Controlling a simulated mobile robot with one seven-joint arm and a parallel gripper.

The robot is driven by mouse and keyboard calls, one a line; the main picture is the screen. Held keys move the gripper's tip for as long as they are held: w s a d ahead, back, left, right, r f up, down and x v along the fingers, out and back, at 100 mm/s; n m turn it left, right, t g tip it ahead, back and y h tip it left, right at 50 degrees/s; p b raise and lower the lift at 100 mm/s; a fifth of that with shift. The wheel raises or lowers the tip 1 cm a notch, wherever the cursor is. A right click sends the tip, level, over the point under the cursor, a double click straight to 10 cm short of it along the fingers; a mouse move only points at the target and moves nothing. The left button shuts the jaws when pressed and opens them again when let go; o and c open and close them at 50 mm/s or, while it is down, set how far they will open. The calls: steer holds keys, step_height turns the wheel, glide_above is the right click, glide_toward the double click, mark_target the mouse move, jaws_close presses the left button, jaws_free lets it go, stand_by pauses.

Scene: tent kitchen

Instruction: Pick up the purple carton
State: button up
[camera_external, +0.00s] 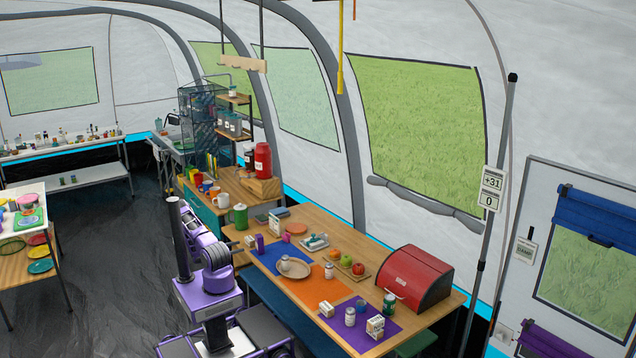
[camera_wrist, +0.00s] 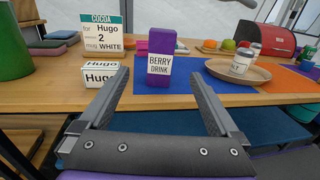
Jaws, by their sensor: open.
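The purple carton (camera_wrist: 159,57), labelled "BERRY DRINK", stands upright on the table's blue mat in the wrist view. It also shows as a small purple block (camera_external: 260,243) near the table's left end in the external view. My gripper (camera_wrist: 162,82) is open and empty, with its two fingers spread wide. In the wrist view the carton appears between the fingertips, beyond them, and the fingers do not appear to touch it. In the external view my gripper cannot be made out clearly.
A small white "Hugo" box (camera_wrist: 101,74) stands close left of the carton, with a cocoa card (camera_wrist: 103,32) behind it. A green container (camera_wrist: 12,45) is at far left. A round tray (camera_wrist: 218,72) bearing a white jar (camera_wrist: 242,62) is to the right. A red bread box (camera_external: 414,277) stands farther along the table.

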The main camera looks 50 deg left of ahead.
glide_above(257, 253)
steer(key=shift+s, duration=0.15)
steer(key=w, duration=0.2)
steer(key=w+d, duration=0.1)
steer(key=w, duration=0.2)
steer(key=shift+f, duration=0.2)
jaws_close()
stand_by(0.3)
